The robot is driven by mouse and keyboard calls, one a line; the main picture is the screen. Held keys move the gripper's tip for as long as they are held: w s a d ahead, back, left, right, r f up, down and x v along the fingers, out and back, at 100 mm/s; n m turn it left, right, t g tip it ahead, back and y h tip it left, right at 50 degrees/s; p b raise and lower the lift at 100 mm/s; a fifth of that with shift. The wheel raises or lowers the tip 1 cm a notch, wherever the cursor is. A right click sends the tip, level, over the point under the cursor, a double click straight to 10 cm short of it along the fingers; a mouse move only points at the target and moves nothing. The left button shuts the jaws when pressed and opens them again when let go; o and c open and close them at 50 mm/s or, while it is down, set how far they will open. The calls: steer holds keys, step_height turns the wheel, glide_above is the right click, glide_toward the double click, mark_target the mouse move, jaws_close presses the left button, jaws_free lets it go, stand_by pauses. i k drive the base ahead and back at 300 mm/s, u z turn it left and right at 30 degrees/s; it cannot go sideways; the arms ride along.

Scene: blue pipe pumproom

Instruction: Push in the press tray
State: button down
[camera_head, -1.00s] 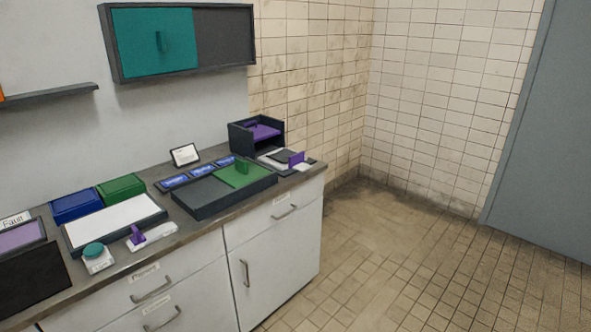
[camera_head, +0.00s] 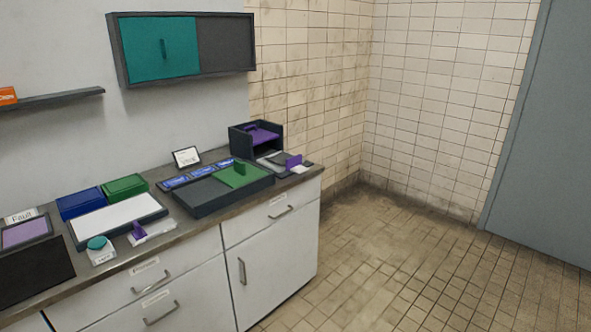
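A dark open-fronted box (camera_head: 240,138) with a purple plate (camera_head: 262,137) inside stands at the far right end of the counter. In front of it a grey tray (camera_head: 271,160) with an upright purple tab (camera_head: 293,162) sticks out toward the counter's front right corner. This looks like the press and its tray, pulled out; no label on it can be read. A small pale piece (camera_head: 300,170) lies by the tab. My gripper is not in view.
The counter (camera_head: 190,226) also holds a dark panel with a green sliding cover (camera_head: 245,176), blue (camera_head: 80,203) and green (camera_head: 124,187) boxes, a white panel (camera_head: 118,215) and a teal button (camera_head: 97,243). A wall cabinet (camera_head: 183,48) hangs above. The tiled floor (camera_head: 400,270) at right is clear.

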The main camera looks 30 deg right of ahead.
mark_target(294, 164)
steer(key=z, duration=0.1)
steer(key=i, duration=0.95)
steer(key=u, duration=0.05)
